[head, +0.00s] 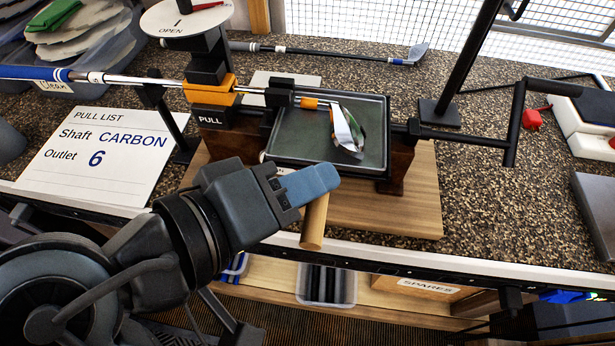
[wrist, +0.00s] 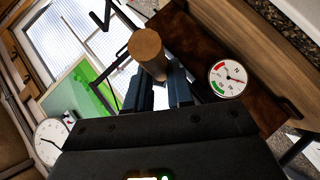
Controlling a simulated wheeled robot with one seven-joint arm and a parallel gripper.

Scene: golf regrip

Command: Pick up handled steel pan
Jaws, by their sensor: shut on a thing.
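The steel pan (head: 375,167) is a dark, square, shallow tray with a raised rim, in the middle of the head view. It sits level in the wooden stand, below a golf club head. A round wooden handle (head: 314,222) sticks out at the near side. My gripper (head: 318,183) is at this handle and shut on it. In the wrist view the handle (wrist: 149,52) stands between the two fingers of my gripper (wrist: 158,84). The join between handle and pan is hidden behind my gripper.
A golf club (head: 130,80) lies clamped across the stand, its head (head: 346,132) over the pan. A black crank (head: 515,120) stands to the right. A pull list card (head: 95,150) lies left. A dial gauge (wrist: 229,79) shows close by in the wrist view.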

